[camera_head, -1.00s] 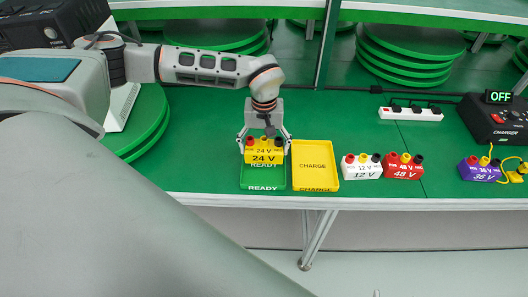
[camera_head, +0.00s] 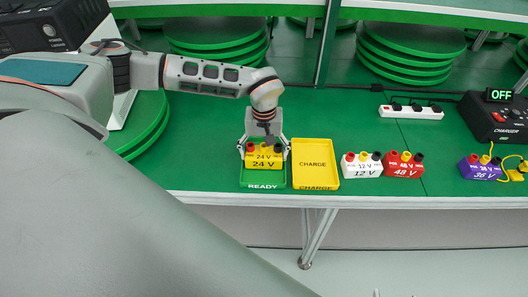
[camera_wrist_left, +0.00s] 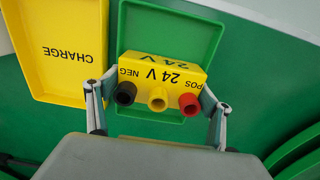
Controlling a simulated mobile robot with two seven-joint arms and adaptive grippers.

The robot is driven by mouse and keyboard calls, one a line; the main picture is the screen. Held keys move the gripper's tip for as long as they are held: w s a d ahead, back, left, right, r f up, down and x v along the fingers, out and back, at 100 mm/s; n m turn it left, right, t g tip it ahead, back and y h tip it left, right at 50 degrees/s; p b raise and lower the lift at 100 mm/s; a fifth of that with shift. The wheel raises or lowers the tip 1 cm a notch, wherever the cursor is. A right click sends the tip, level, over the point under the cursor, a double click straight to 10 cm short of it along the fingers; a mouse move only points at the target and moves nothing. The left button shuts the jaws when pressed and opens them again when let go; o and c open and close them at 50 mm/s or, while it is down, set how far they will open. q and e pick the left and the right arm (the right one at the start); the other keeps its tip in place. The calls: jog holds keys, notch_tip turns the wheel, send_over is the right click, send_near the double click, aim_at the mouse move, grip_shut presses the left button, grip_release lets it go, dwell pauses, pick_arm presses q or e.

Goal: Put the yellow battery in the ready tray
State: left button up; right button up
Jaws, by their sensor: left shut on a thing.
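The yellow battery (camera_head: 264,159), marked 24 V, has black, yellow and red terminals on top. My left gripper (camera_head: 264,150) is shut on it, one finger on each side. The battery is upright over the green ready tray (camera_head: 263,185), within its outline; I cannot tell whether it touches the tray floor. In the left wrist view the battery (camera_wrist_left: 162,75) sits between the fingers of my left gripper (camera_wrist_left: 158,100), with the ready tray (camera_wrist_left: 172,25) under it. My right gripper is not in view.
The yellow charge tray (camera_head: 316,160) lies empty just right of the ready tray. Further right stand a white 12 V battery (camera_head: 361,168), a red 48 V one (camera_head: 402,168) and a purple 36 V one (camera_head: 480,170). A charger (camera_head: 500,118) reads OFF.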

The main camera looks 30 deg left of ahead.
aim_at(264, 148)
pick_arm(q)
jog(key=o, duration=1.7)
jog(key=shift+r, duration=0.6)
notch_tip(264, 148, up, 12)
jog(key=shift+r, duration=0.1)
